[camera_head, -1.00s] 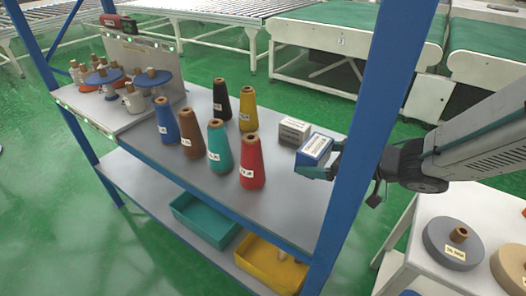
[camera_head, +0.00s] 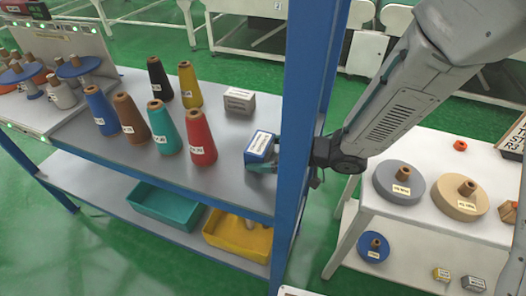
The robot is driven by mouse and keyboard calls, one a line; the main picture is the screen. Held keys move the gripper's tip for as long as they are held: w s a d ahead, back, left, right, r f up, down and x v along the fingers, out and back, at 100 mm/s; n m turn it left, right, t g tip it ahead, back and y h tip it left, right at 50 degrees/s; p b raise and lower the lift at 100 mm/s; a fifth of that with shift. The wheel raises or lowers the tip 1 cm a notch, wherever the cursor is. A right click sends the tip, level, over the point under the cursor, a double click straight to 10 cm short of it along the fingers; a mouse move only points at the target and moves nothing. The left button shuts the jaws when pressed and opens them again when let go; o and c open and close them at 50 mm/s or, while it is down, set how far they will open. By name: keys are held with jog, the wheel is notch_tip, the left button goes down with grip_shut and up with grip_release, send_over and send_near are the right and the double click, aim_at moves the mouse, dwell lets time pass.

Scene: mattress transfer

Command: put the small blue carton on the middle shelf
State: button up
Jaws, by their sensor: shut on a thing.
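The small blue carton (camera_head: 260,147) with a white label is at the right end of the grey middle shelf (camera_head: 215,187) of the blue-framed rack. My gripper (camera_head: 264,164) is shut on the carton, with teal fingers at its lower side. The blue post hides part of my gripper and wrist. The carton is at or just above the shelf surface; I cannot tell whether it touches.
A grey carton (camera_head: 239,101) stands behind the blue one. Several yarn cones, including a red cone (camera_head: 200,138), stand to the left. The blue post (camera_head: 297,120) is close to my arm. Teal (camera_head: 165,204) and yellow (camera_head: 240,237) bins sit below. A white table (camera_head: 432,146) holds spools at right.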

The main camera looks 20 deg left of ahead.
jog(key=o, duration=1)
jog(key=shift+f, duration=0.1)
jog(key=shift+d+r, duration=0.3)
jog(key=shift+r, duration=0.05)
jog(key=v, duration=1.1)
jog(key=shift+d, duration=0.15)
